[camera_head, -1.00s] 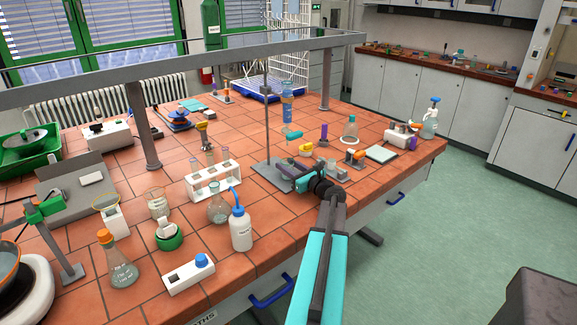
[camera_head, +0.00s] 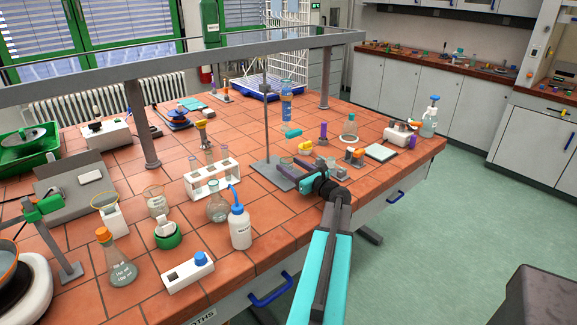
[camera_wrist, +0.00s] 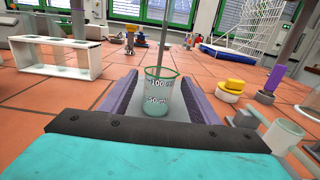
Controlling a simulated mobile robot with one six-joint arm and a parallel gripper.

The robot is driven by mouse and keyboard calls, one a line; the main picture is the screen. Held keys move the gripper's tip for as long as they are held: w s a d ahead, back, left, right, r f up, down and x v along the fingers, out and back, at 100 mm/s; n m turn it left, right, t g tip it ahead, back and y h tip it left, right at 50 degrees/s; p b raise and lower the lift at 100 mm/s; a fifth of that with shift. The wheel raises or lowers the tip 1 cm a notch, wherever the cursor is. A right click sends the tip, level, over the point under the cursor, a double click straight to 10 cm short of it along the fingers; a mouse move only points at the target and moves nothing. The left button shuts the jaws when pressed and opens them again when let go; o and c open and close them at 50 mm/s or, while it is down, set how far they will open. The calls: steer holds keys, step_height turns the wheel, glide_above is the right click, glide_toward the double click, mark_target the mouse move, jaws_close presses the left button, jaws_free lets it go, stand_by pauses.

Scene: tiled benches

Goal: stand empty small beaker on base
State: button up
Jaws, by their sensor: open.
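The small beaker (camera_wrist: 160,93) is clear glass with a green-tinted rim and 50 and 100 marks. It looks empty and stands upright on the grey stand base (camera_wrist: 136,118), in front of the rod, in the wrist view. The base (camera_head: 262,170) also shows in the head view, where I cannot make out the beaker clearly. My gripper (camera_wrist: 158,76) is open, one purple-grey finger on each side of the beaker, with gaps visible. In the head view my gripper (camera_head: 304,183) is low over the near end of the base.
A stand rod (camera_head: 266,120) rises from the base. A white tube rack (camera_head: 212,178), a wash bottle (camera_head: 240,228) and a flask (camera_head: 217,205) stand to the left. Some bare tile lies near the front edge.

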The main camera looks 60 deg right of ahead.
steer(key=b+v, duration=0.1)
steer(key=v, duration=0.8)
steer(key=shift+s+a+b, duration=0.15)
steer(key=shift+s+b, duration=0.15)
steer(key=shift+b, duration=0.1)
stand_by(0.4)
